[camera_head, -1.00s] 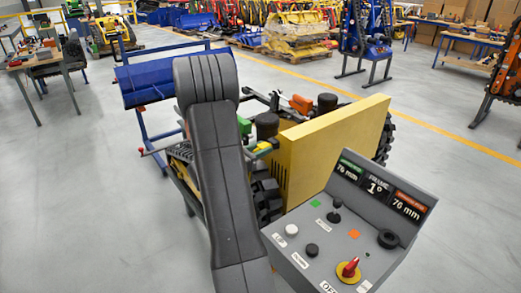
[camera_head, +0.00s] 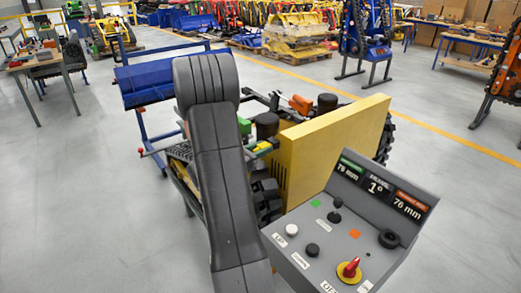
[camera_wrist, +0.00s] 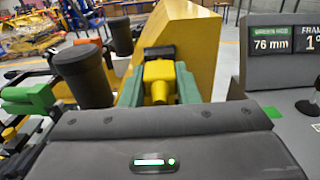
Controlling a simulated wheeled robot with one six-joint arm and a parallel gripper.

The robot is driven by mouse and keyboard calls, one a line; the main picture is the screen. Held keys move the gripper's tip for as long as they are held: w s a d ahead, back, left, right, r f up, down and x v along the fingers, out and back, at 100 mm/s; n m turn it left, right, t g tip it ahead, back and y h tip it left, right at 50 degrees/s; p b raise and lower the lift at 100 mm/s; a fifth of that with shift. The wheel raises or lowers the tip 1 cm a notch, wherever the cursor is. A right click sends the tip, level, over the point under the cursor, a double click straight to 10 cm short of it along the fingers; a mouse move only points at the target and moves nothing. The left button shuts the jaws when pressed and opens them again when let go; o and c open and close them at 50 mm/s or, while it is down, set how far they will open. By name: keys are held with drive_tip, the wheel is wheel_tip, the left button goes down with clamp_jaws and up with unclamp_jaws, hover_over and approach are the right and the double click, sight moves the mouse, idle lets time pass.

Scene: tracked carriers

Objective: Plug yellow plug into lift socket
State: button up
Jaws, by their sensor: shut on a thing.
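The yellow plug (camera_wrist: 158,80) is in the middle of the wrist view, between the two green fingers of my gripper (camera_wrist: 159,88), which is shut on it. A black block (camera_wrist: 159,52) shows at the plug's far end, close to the yellow panel. I cannot tell whether it is the plug's own front or a socket, or whether the plug is seated. No lift socket can be picked out for sure. In the head view my arm hides most of the gripper and the plug.
A yellow panel (camera_head: 335,145) stands on the tracked carrier, just beyond the plug. A grey control console (camera_head: 340,235) with a red knob (camera_head: 349,269) is at the right. A dark cylinder (camera_wrist: 83,75) stands left of my gripper.

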drive_tip(key=shift+w+d, duration=0.2)
drive_tip(key=shift+d, duration=0.05)
drive_tip(key=o, duration=1.1)
drive_tip(key=shift+c, duration=0.2)
drive_tip(key=shift+a, duration=0.1)
drive_tip(key=b+v, duration=0.2)
drive_tip(key=v, duration=1.1)
drive_tip(key=shift+s+a, duration=0.25)
drive_tip(key=p+x, duration=0.1)
drive_tip(key=x, duration=1.3)
drive_tip(key=shift+p, duration=0.4)
drive_tip(key=shift+s+a, duration=0.15)
drive_tip(key=shift+a, duration=0.05)
